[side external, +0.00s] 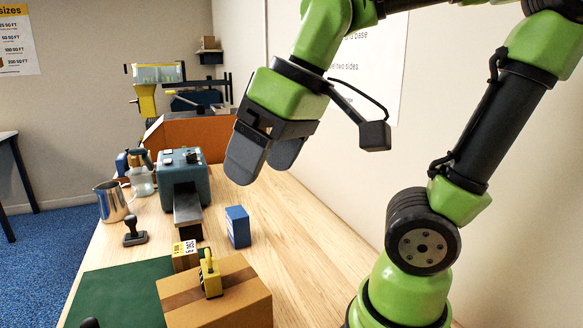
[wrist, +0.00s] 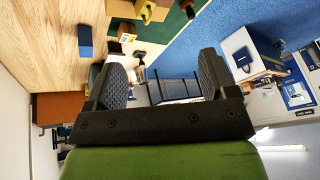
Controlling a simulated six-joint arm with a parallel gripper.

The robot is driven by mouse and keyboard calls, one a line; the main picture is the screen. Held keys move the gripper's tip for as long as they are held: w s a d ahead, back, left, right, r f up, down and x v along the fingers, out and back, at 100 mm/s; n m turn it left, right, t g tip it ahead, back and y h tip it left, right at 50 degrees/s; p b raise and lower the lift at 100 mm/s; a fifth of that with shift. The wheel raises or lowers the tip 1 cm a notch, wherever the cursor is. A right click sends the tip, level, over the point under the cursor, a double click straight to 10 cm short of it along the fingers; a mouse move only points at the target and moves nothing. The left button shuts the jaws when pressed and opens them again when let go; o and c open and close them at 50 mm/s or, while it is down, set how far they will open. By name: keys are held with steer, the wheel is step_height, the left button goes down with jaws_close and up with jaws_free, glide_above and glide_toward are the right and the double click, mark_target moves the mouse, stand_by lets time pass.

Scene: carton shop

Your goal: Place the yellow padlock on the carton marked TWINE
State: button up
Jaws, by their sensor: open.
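The yellow padlock (side external: 211,276) rests on top of a brown taped carton (side external: 245,303) at the front of the bench in the side external view. In the wrist view the padlock (wrist: 146,12) shows at the top edge, partly cut off, with the carton (wrist: 120,8) beside it. I cannot read the word TWINE on any carton. My gripper (side external: 265,168) is open and empty, high above the bench and well apart from the padlock; its two fingers also show in the wrist view (wrist: 164,80).
A small yellow-labelled box (side external: 185,256) stands just behind the carton. A blue box (side external: 238,227), a hand stamp (side external: 134,232), a teal machine (side external: 184,180) and a steel jug (side external: 112,202) stand farther back. A green mat (side external: 115,293) lies left. Bench right of the carton is clear.

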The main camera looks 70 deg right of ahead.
steer(key=s+m+t, duration=0.1)
steer(key=s+f+m+t, duration=0.1)
steer(key=s+m, duration=0.1)
steer(key=shift+s, duration=0.2)
